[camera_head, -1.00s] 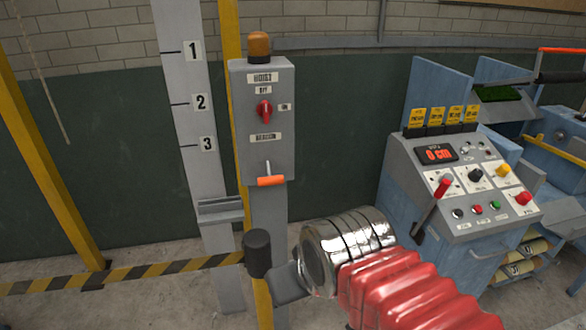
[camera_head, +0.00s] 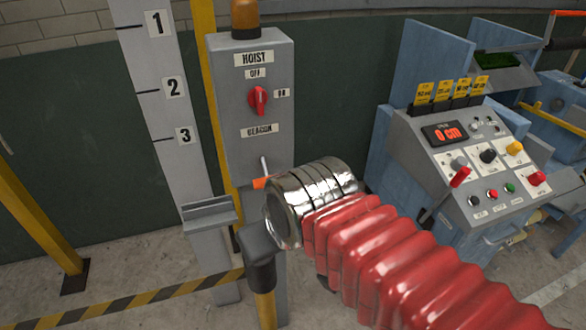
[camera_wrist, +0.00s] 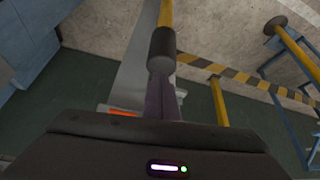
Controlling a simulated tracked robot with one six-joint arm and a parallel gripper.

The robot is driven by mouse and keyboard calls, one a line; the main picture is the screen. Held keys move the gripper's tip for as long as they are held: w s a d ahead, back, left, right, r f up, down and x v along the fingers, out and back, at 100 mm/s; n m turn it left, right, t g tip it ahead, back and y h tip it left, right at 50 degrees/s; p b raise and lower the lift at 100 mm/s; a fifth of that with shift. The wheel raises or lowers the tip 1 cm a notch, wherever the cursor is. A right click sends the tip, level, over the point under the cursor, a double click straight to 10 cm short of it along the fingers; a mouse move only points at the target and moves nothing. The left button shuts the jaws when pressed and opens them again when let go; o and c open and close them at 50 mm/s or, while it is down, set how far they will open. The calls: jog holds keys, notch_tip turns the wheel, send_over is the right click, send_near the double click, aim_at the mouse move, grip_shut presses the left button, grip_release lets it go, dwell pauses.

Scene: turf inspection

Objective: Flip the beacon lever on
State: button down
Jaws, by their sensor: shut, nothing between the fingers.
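The beacon lever (camera_head: 260,182) has a metal stem and an orange handle, low on the grey hoist box below the BEACON label. The handle hangs at the stem's lower end, and my silver wrist hides its right part. A patch of orange, likely the handle (camera_wrist: 122,112), shows left of my fingers in the wrist view. The amber beacon (camera_head: 245,14) on top of the box looks unlit.
The box has a red rotary knob (camera_head: 258,100). A numbered grey board (camera_head: 165,110) stands to its left. A blue control console (camera_head: 440,160) stands on the right. Striped barrier tape (camera_head: 140,300) runs low at the left.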

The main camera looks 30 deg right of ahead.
jog(key=shift+w+a, duration=0.1)
jog(key=shift+w, duration=0.05)
dwell(0.3)
jog(key=w+d+r+m+t+y, duration=0.1)
jog(key=w+d+m+t+y, duration=0.1)
jog(key=d+m, duration=0.6)
jog(key=w+d+r+m+t+y, duration=0.1)
jog(key=w+d+m+t+y, duration=0.2)
jog(key=w+d+m, duration=0.3)
jog(key=d+m+y, duration=0.1)
jog(key=d+m, duration=0.1)
jog(key=d, duration=0.3)
jog(key=shift+d+r+y, duration=0.15)
jog(key=shift+y, duration=0.25)
